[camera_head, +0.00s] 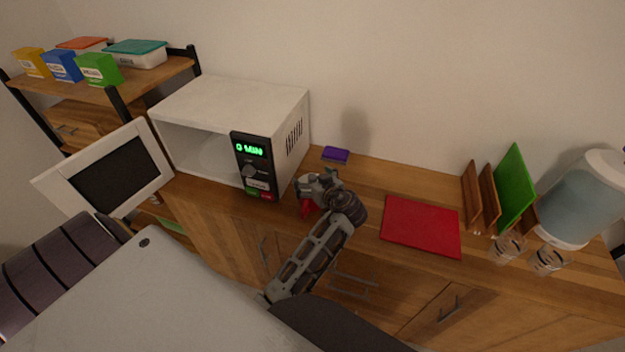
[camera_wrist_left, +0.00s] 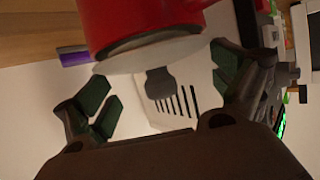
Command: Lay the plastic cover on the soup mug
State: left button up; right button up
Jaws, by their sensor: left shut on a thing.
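In the left wrist view, which is upside down, the mug (camera_wrist_left: 140,18) is at the top. The pale, translucent plastic cover (camera_wrist_left: 125,62) with a dark grey knob (camera_wrist_left: 160,84) lies across the mug's mouth. I cannot tell whether it rests fully on the rim. My right gripper is not in view.
A purple sponge (camera_head: 335,154) lies behind the gripper. A red mat (camera_head: 420,226) lies to the right. Glasses (camera_head: 507,246) and a water dispenser (camera_head: 578,200) stand farther right.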

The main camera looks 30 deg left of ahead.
pick_arm(q)
jog(key=shift+f, duration=0.15)
dwell(0.6)
jog(key=o, duration=0.6)
